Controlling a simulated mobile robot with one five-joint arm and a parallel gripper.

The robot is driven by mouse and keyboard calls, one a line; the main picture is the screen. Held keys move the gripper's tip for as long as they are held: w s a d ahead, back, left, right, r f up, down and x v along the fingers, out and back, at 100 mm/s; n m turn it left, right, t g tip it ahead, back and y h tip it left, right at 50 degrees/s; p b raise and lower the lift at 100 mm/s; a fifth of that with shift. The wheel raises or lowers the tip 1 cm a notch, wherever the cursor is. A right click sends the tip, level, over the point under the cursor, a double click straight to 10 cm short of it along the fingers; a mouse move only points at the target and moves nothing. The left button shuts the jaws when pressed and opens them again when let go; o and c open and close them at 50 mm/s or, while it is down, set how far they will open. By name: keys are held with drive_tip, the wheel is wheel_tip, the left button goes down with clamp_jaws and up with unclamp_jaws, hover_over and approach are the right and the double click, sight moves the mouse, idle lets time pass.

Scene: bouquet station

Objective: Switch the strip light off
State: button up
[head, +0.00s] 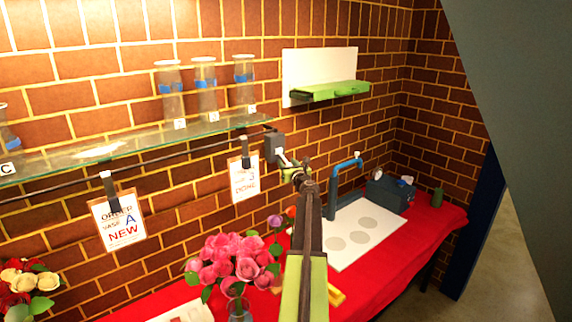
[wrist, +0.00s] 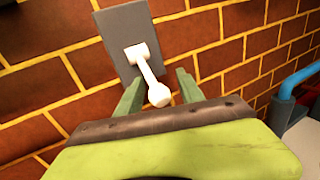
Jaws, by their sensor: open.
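The switch is a grey plate (wrist: 122,38) on the brick wall with a white lever (wrist: 148,72) that ends in a round knob. In the wrist view the lever slopes down and slightly right from the plate. My gripper (wrist: 157,84) is open, with one green finger on each side of the lever; I cannot tell whether either touches it. In the head view the switch box (head: 273,143) sits at the right end of the glass shelf, with my gripper (head: 294,168) just below right. The strip light itself is out of view, but the upper left wall is brightly lit.
The glass shelf (head: 130,143) carries several vases. Order cards (head: 119,220) hang from a rail below it. Pink flowers (head: 235,262), a blue tap (head: 338,185) and a white board (head: 345,232) are on the red-covered table (head: 395,262).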

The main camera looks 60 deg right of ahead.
drive_tip(key=shift+w+d, duration=0.2)
drive_tip(key=shift+w, duration=0.15)
clamp_jaws()
idle(1.2)
